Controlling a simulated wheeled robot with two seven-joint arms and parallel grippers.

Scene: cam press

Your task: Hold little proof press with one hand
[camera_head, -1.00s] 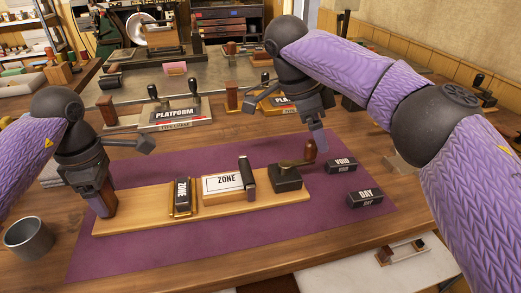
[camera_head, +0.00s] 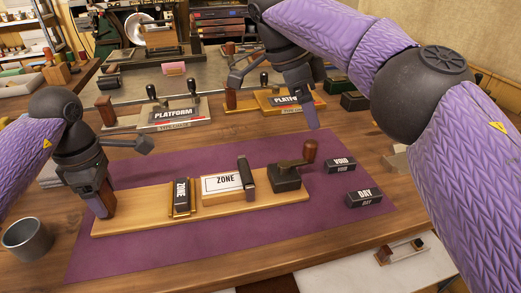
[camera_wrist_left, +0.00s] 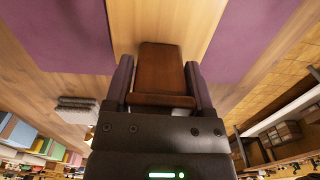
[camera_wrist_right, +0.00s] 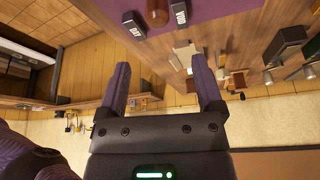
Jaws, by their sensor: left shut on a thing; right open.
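The little proof press has a long pale wooden base (camera_head: 130,222) lying on the purple mat (camera_head: 130,255). On it sit a black ZONE block (camera_head: 181,196), a ZONE card (camera_head: 219,184), a dark upright roller part (camera_head: 246,176) and a black cam block (camera_head: 286,180) with a brass lever ending in a brown knob (camera_head: 310,151). My left gripper (camera_head: 104,200) is shut on the brown wooden post at the base's left end; the post shows between its fingers in the left wrist view (camera_wrist_left: 160,75). My right gripper (camera_head: 272,102) is open and empty, above and behind the knob.
Black VOID (camera_head: 341,165) and DAY (camera_head: 364,197) blocks lie right of the base. Two PLATFORM presses, one left (camera_head: 175,118) and one right (camera_head: 285,101), stand behind the mat. A grey metal cup (camera_head: 27,240) stands at the front left. The mat's front strip is clear.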

